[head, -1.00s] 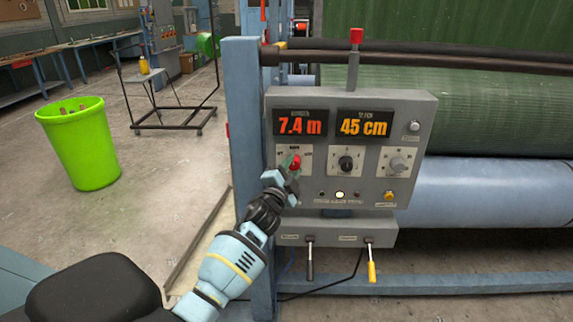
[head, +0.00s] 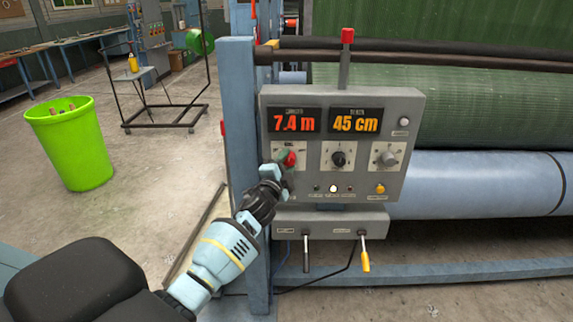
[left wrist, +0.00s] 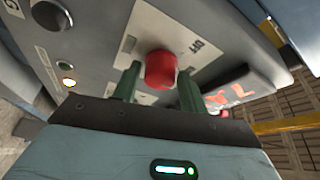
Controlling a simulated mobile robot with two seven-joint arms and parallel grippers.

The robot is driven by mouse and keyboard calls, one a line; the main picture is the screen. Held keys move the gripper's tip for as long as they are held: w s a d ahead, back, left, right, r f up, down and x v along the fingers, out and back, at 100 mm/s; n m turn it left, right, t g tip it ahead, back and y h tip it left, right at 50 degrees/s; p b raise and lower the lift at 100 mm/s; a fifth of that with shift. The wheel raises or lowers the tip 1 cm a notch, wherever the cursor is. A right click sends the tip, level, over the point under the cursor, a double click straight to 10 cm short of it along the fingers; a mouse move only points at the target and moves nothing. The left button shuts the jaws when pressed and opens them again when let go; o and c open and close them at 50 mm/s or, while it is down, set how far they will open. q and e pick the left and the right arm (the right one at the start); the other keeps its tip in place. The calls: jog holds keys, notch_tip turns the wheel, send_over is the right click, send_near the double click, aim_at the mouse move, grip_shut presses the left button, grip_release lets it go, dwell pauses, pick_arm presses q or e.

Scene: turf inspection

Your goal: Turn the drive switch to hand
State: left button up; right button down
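The drive switch is most likely the red knob (head: 289,158) on a white plate at the left of the grey control panel (head: 310,205). It also shows in the left wrist view (left wrist: 160,70), between my green fingers. My left gripper (head: 281,168) is at the knob, with one finger on each side of it. The fingers stand apart; a narrow gap shows on one side, and contact on the other cannot be told. The plate's lettering is too small or partly hidden to read surely. My right gripper is not in view.
A black knob (head: 338,159) and a grey knob (head: 388,158) sit right of the red one. Displays read 7.4 m and 45 cm. Two levers hang below, one yellow-handled (head: 365,260). A blue post (head: 240,120) stands close left. A green bin (head: 70,143) is farther left.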

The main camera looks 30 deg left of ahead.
pick_arm(q)
jog(key=shift+o, duration=1)
jog(key=shift+s+f, duration=0.15)
jog(key=shift+s, duration=0.15)
jog(key=v, duration=0.7)
jog(key=shift+s+d, duration=0.1)
jog(key=shift+s, duration=0.05)
